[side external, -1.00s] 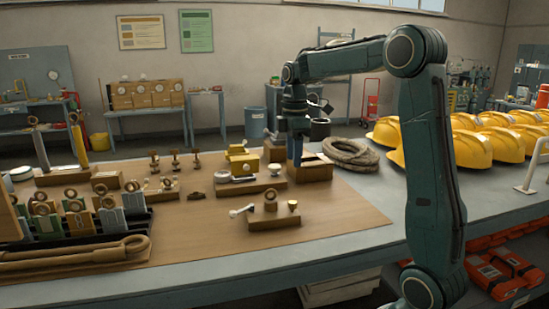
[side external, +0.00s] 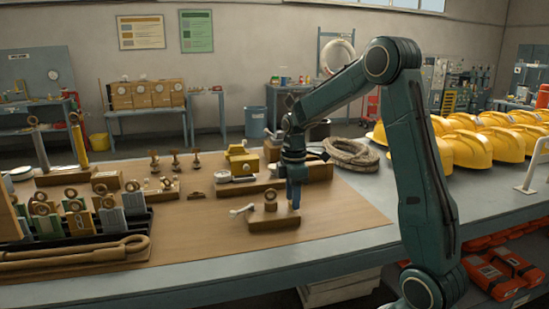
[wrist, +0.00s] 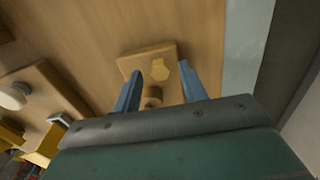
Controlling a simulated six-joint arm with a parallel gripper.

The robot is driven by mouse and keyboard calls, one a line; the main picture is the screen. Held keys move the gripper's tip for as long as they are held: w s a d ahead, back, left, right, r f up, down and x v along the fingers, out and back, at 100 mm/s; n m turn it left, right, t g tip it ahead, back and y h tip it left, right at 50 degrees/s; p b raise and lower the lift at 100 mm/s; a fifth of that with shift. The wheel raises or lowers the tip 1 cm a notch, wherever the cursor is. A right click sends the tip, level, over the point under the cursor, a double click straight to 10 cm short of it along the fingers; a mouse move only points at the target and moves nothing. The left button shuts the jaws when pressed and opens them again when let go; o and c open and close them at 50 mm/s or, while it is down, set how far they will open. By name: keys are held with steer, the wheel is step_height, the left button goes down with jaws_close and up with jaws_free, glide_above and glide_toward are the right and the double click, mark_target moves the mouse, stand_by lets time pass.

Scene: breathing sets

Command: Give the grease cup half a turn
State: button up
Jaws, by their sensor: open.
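A small wooden block (side external: 274,224) near the front of the board carries a white lever at its left end, a ring fitting (side external: 270,197) in the middle and a yellow hexagonal cap (wrist: 160,72) at its right end. I take this cap to be the grease cup; my fingers hide it in the side view. My gripper (side external: 294,203) points down at the block's right end. In the wrist view its two blue fingers stand open, with the cap showing between their tips. I cannot tell whether either finger touches it.
A larger wooden block with a yellow part (side external: 243,160) and a round gauge stands just behind. A dark rack (side external: 90,240) of tags fills the front left. Yellow helmets (side external: 470,140) stand at right. The board in front of the small block is clear.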

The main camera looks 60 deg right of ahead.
steer(key=shift+f, duration=0.5)
jaws_close()
steer(key=shift+m, duration=0.4)
